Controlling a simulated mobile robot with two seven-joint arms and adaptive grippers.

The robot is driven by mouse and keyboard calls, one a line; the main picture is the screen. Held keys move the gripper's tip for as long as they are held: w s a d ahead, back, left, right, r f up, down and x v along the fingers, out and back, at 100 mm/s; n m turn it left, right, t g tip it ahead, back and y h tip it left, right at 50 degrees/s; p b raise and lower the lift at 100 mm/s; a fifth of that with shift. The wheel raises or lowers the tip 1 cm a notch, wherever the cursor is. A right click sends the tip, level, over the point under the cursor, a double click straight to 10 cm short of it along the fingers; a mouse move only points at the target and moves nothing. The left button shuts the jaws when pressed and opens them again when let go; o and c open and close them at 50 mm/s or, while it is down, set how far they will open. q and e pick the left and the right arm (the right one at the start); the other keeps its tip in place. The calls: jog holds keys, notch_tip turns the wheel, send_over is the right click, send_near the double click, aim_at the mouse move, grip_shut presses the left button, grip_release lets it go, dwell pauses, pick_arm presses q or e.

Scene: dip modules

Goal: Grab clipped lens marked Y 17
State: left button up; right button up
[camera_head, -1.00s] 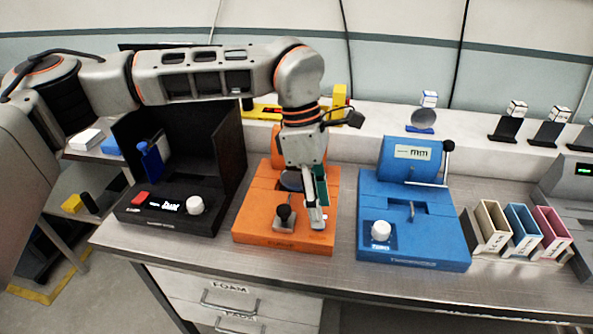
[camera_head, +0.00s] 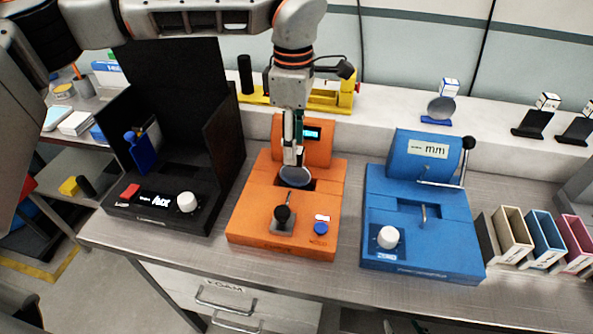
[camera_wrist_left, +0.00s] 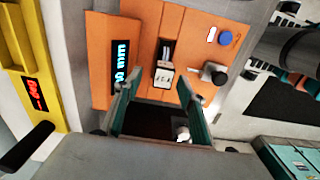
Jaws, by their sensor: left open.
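A grey round lens (camera_head: 295,177) sits upright in the slot of the orange machine (camera_head: 254,205). In the left wrist view a small white label with dark marks (camera_wrist_left: 164,78) shows at that slot; I cannot read it. My left gripper (camera_head: 292,158) hangs from above, just over and behind the lens. In the left wrist view its green-padded fingers (camera_wrist_left: 155,90) are apart, with the slot and label ahead between them and nothing held. Another round lens (camera_head: 441,107) with a white-blue tag stands on a blue stand on the back ledge. My right gripper is not in view.
The orange machine has a black knob (camera_head: 282,213) and a blue button (camera_head: 321,228). A black box (camera_head: 222,130) stands left and a blue machine (camera_head: 420,240) right. Coloured bins (camera_head: 514,240) are further right. A yellow device (camera_head: 325,100) lies behind.

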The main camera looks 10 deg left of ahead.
aim_at(295, 170)
pick_arm(q)
jog(key=f, duration=0.5)
jog(key=shift+s+f, duration=0.25)
jog(key=shift+f, duration=0.1)
grip_shut()
